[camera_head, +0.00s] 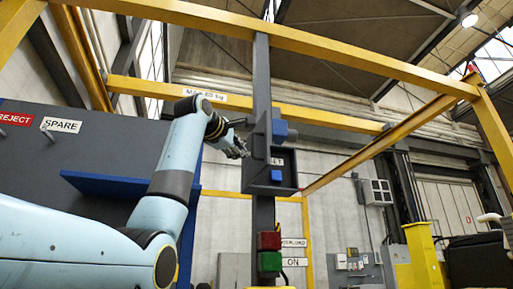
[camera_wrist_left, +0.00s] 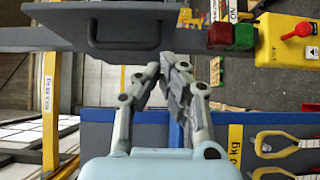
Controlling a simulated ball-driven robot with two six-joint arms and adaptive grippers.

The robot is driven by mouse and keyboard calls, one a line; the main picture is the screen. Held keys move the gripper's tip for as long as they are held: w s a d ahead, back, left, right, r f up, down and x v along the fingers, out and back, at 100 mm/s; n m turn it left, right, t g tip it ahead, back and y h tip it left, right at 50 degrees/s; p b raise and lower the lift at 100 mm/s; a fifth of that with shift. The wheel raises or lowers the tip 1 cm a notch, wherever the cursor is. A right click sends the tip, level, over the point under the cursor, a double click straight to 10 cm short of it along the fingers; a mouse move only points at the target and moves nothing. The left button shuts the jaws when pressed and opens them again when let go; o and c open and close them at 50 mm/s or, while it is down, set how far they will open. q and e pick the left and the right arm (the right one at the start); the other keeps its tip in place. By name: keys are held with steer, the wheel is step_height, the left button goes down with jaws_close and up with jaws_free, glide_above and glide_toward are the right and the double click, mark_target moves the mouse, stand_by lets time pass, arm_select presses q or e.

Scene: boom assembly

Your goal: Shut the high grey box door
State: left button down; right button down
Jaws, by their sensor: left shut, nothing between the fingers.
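The high grey box (camera_head: 284,184) is fixed to a grey upright post, with a blue block inside it and a partly hidden label. Its door (camera_head: 258,150) stands open, swung out on the left side and seen nearly edge-on. In the left wrist view the grey door panel (camera_wrist_left: 110,12) with its bar handle (camera_wrist_left: 124,44) fills the top. My left gripper (camera_head: 240,148) is just left of the door; its fingertips (camera_wrist_left: 168,68) are together and empty, below the handle in the picture. Whether they touch the door I cannot tell. My right gripper is not in view.
A red and green switch box (camera_head: 270,251) sits lower on the post (camera_head: 262,85). Yellow frame beams (camera_head: 320,38) cross above. A dark panel (camera_head: 60,165) with REJECT and SPARE labels and a blue shelf (camera_head: 110,184) stand at left. Open space lies right of the box.

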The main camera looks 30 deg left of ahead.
mark_target(263, 160)
arm_select(q)
steer(key=w+p, duration=0.1)
steer(key=w+d, duration=0.1)
steer(key=w, duration=0.1)
steer(key=w+d+p, duration=0.1)
steer(key=shift+w+r+p, duration=0.1)
steer(key=shift+w+p, duration=0.25)
steer(key=shift+w+d, duration=0.2)
steer(key=shift+a, duration=0.15)
